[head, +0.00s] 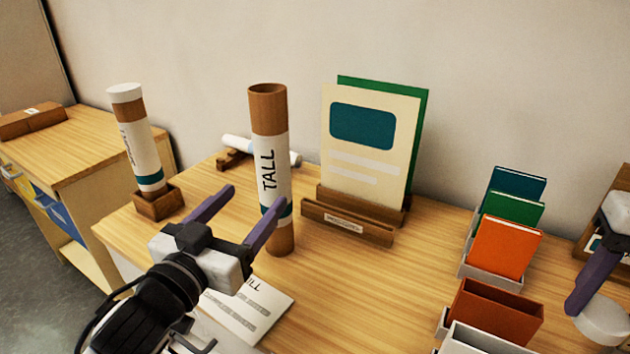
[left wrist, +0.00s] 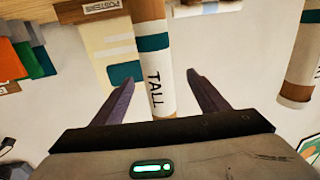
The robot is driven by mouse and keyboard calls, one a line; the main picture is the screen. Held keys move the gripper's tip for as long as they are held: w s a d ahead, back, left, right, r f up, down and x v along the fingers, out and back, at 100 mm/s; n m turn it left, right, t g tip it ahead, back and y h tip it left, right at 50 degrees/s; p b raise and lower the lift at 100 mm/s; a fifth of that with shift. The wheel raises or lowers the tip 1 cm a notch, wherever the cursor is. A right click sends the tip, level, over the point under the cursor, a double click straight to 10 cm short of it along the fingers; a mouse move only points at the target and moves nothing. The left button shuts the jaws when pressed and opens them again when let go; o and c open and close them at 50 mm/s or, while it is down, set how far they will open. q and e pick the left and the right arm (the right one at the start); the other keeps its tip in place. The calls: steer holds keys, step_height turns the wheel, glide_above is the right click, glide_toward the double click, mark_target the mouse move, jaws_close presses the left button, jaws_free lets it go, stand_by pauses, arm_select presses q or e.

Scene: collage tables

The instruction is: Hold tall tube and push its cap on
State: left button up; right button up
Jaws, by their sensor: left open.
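The tall tube (head: 268,120) stands upright on the table, brown with a white "TALL" label and teal band. Its top shows bare brown, with no cap on it. My left gripper (head: 254,200) is open at its lower part; one finger overlaps the tube in the head view. In the left wrist view the tube (left wrist: 154,60) appears between the spread fingers (left wrist: 160,80), with gaps at both sides. A white round cap-like piece (head: 606,320) is at the right edge, by a purple finger of my right gripper (head: 594,276). That gripper is cut off; its grip is unclear.
A white-capped tube (head: 140,150) leans in a wooden holder (head: 158,204) at left. Another tube (head: 246,147) lies behind. A poster rack (head: 346,222) stands behind right, with book trays (head: 490,268) further right. A printed sheet (head: 255,308) lies in front of the tall tube.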

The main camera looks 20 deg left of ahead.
mark_target(264, 187)
arm_select(q)
steer(key=shift+w+f+b, duration=0.1)
steer(key=shift+w+b, duration=0.05)
steer(key=shift+b, duration=0.15)
arm_select(e)
steer(key=shift+f, duration=0.3)
arm_select(q)
steer(key=shift+w+f+b, duration=0.15)
steer(key=shift+w+b, duration=0.6)
steer(key=shift+b, duration=0.35)
arm_select(e)
step_height(264, 187, down, 2)
steer(key=shift+f, duration=0.1)
arm_select(q)
steer(key=w, duration=0.4)
steer(key=shift+r+p, duration=0.3)
steer(key=shift+p, duration=0.1)
arm_select(e)
steer(key=shift+w+r, duration=0.1)
steer(key=shift+r, duration=0.25)
arm_select(q)
steer(key=shift+w+f, duration=0.1)
steer(key=shift+w, duration=0.45)
arm_select(e)
steer(key=shift+r+p, duration=0.55)
arm_select(q)
steer(key=w, duration=0.5)
steer(key=shift+w+d, duration=0.1)
steer(key=shift+d, duration=0.05)
